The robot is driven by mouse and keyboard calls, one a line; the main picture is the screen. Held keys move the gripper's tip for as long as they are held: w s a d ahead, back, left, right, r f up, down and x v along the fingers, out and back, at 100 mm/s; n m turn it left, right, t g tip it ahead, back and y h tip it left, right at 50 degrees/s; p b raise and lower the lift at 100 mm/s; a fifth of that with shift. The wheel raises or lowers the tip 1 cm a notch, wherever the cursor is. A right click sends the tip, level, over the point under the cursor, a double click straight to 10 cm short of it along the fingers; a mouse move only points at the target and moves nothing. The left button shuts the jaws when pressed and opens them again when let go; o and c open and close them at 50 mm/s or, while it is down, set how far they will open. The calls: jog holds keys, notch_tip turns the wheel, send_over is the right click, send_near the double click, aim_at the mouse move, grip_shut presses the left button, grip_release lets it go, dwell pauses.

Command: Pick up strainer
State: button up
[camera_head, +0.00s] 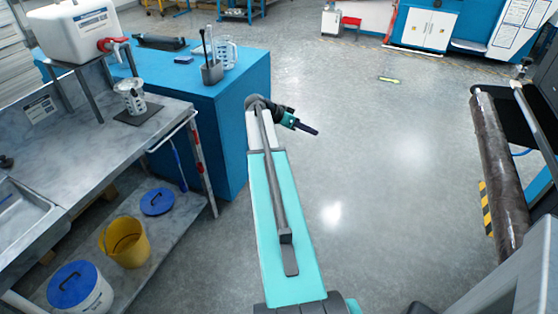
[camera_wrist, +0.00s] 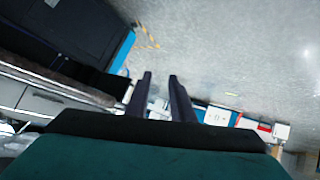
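A small silvery cup with a patterned side (camera_head: 131,97) stands on a dark mat on the grey counter, below the red tap of a white container. I cannot tell for sure whether it is the strainer. A clear jug (camera_head: 228,53) with a marked side stands on the blue cabinet. My gripper (camera_head: 314,131) is over open floor, right of the blue cabinet and apart from both vessels. In the wrist view its two dark fingers (camera_wrist: 160,75) stand apart with nothing between them. Neither vessel shows in the wrist view.
The white container (camera_head: 75,30) rests on a metal stand on the counter. A grey holder with tools (camera_head: 212,71) stands on the blue cabinet (camera_head: 215,110). A yellow bucket (camera_head: 125,242) is on the lower shelf. A dark roll (camera_head: 499,165) is at right. The middle floor is clear.

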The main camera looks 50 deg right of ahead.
jog(key=s+d+r+m+g, duration=0.1)
jog(key=s+d+r+m, duration=0.1)
jog(key=r, duration=0.4)
jog(key=s+d+r+m+g, duration=0.1)
jog(key=s+d+r+m, duration=0.1)
jog(key=s+d+r, duration=0.2)
jog(key=s+d+r+m+h, duration=0.1)
jog(key=s+d+r+m, duration=0.1)
jog(key=r, duration=0.5)
jog(key=shift+s+d+r+g+p, duration=0.35)
jog(key=shift+s+d, duration=0.55)
jog(key=shift+d, duration=0.3)
jog(key=shift+w+a, duration=0.1)
jog(key=shift+w, duration=0.1)
